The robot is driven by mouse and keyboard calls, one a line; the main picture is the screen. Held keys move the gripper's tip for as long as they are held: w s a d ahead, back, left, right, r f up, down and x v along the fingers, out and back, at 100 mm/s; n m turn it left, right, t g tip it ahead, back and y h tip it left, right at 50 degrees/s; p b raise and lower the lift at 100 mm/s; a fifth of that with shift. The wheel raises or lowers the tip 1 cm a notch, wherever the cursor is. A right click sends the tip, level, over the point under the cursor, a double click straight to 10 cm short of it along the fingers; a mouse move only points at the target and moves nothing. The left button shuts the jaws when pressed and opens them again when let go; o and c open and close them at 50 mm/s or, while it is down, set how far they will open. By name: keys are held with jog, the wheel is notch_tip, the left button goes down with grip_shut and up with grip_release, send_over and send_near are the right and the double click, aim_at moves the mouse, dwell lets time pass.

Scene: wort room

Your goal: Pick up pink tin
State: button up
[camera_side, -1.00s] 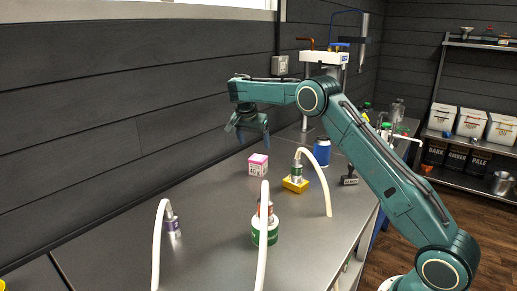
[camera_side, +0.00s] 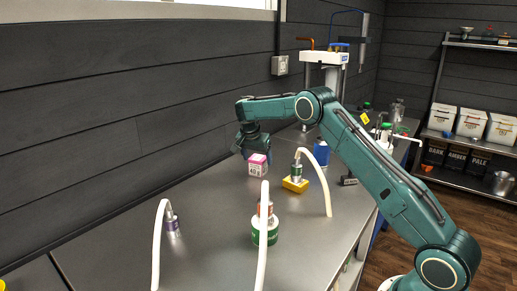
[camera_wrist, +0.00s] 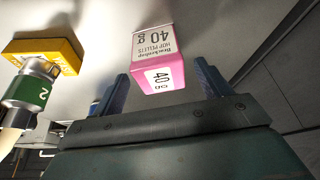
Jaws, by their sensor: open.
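The pink tin (camera_side: 258,164) is a small pink box with a white label, standing on the metal bench below my gripper (camera_side: 254,150) in the side view. In the wrist view the pink tin (camera_wrist: 157,62) shows "40 g" and "hop pellets" text and lies between and beyond the two blue fingers of my gripper (camera_wrist: 162,82). The fingers are apart and nothing is held between them. In the side view the fingers partly overlap the tin's top; I cannot tell if they touch it.
A green-banded fitting (camera_side: 296,171) with a white hose stands on a yellow block (camera_side: 295,184), right of the tin. A blue container (camera_side: 321,153) is behind it. The wall is at left.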

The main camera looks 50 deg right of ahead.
aim_at(257, 158)
jog(key=shift+x, duration=1.5)
jog(key=shift+c, duration=0.5)
jog(key=c, duration=1)
